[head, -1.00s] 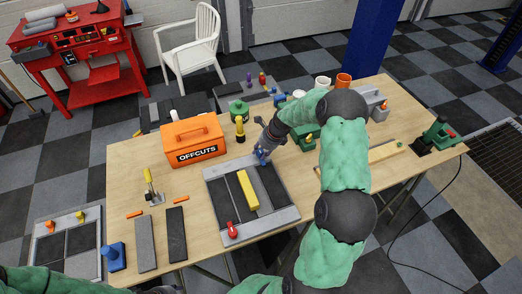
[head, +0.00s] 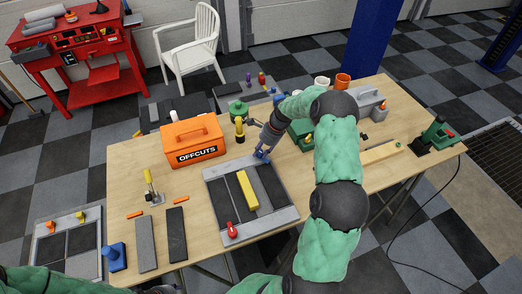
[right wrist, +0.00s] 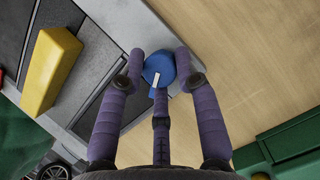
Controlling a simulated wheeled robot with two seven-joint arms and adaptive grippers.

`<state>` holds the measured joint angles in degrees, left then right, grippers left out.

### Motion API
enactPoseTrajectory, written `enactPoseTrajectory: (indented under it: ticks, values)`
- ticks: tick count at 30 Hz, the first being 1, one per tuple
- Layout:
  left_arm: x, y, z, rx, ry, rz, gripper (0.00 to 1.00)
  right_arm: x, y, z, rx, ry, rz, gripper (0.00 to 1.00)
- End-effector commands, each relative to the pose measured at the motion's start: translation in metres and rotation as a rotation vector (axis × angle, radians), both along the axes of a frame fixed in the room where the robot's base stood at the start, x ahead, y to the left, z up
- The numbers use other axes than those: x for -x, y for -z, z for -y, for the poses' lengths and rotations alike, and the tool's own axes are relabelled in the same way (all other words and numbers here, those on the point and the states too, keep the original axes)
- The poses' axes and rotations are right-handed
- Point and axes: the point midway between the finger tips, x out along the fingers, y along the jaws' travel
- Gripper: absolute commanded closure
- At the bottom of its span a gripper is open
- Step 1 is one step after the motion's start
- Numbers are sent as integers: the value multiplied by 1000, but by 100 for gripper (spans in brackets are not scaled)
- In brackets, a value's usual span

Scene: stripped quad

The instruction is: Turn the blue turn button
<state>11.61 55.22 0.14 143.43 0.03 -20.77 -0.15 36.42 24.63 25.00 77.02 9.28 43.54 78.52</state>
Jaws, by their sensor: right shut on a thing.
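The blue turn button (right wrist: 159,70) sits on the light grey frame of a panel (head: 283,217) with dark strips. A white mark shows on its face in the right wrist view. My right gripper (head: 262,154) is over the panel's far right corner. In the right wrist view its purple fingers (right wrist: 160,75) stand around the button and are shut on it. In the head view the fingers mostly hide the button.
A yellow bar (head: 248,190) and a red knob (head: 232,229) are on the same panel. An orange OFFCUTS box (head: 193,141) stands behind it to the left. A green case (head: 301,134) is close to the right arm.

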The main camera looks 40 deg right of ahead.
Motion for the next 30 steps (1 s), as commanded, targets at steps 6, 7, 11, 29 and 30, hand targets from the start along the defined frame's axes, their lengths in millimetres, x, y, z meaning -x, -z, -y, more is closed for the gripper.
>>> enactPoseTrajectory:
  ticks: [6, 7, 11, 29, 30]
  values:
    - [0, -3, 0, 0, 0, 0, 60, -7, -5, 2, 7, -202, 13, 100]
    - [0, -3, 0, 0, 0, 0, 60, -7, -5, 2, 7, -231, 13, 100]
    - [0, -3, 0, 0, 0, 0, 60, -8, -6, 2, 8, -355, 14, 100]
    - [0, 1, 0, 0, 0, 0, 60, -11, -6, 1, 9, -880, 15, 100]
    - [0, 1, 0, 0, 0, 0, 60, -11, -6, 1, 8, -905, 15, 100]
